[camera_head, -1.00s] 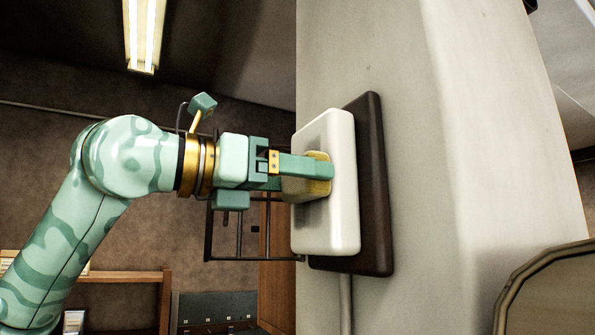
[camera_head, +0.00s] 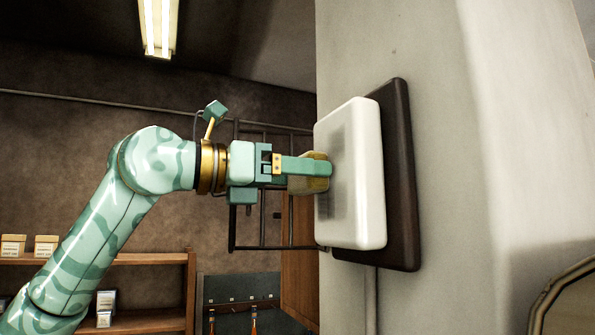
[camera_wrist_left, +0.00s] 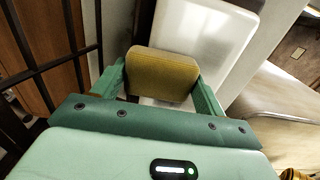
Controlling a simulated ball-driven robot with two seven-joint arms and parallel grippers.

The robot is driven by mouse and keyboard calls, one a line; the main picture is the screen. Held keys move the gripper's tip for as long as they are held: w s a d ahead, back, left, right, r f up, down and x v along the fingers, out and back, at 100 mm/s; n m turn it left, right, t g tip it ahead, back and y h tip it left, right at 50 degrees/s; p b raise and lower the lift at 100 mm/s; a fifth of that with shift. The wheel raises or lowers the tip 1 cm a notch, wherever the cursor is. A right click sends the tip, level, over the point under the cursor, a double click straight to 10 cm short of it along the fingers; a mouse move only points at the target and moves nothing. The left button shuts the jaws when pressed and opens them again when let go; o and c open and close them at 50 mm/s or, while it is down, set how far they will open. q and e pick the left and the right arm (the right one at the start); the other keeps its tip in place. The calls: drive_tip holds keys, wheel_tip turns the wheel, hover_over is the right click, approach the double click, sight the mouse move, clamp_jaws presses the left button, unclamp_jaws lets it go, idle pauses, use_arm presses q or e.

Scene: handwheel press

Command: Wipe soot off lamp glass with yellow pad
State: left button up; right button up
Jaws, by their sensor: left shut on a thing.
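The lamp glass (camera_head: 362,205) is a white rounded panel on a dark backing plate (camera_head: 402,170), fixed to a pale pillar. A grey soot patch (camera_head: 341,150) shows on its face, beside my fingertips. My left gripper (camera_head: 318,168) is shut on the yellow pad (camera_head: 313,184), at the left part of the glass. In the left wrist view the pad (camera_wrist_left: 162,72) sits between both fingers, with the white glass (camera_wrist_left: 203,32) behind it. I cannot tell whether the pad touches the glass. My right gripper is out of view.
A dark metal rack (camera_head: 262,232) stands behind the left gripper. A wooden shelf (camera_head: 150,258) with small boxes is at the lower left. A rounded metal-rimmed object (camera_head: 570,300) is at the lower right. The pillar (camera_head: 455,130) to the right of the lamp is bare.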

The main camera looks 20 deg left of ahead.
sight(347, 152)
use_arm(q)
drive_tip(key=shift+r+p, duration=0.6)
drive_tip(key=shift+r, duration=0.35)
drive_tip(key=shift+s+d+f+b, duration=0.15)
drive_tip(key=shift+s+d+b, duration=0.35)
drive_tip(key=shift+s+d, duration=0.4)
drive_tip(key=shift+s+d+b, duration=0.35)
drive_tip(key=shift+s+d, duration=0.55)
drive_tip(key=shift+d, duration=0.15)
drive_tip(key=shift+s+d+b, duration=0.35)
drive_tip(key=shift+s+d, duration=0.5)
drive_tip(key=shift+d, duration=0.2)
drive_tip(key=shift+a, duration=0.1)
drive_tip(key=shift+s+a, duration=0.2)
drive_tip(key=shift+b+v, duration=0.55)
drive_tip(key=shift+v, duration=2.05)
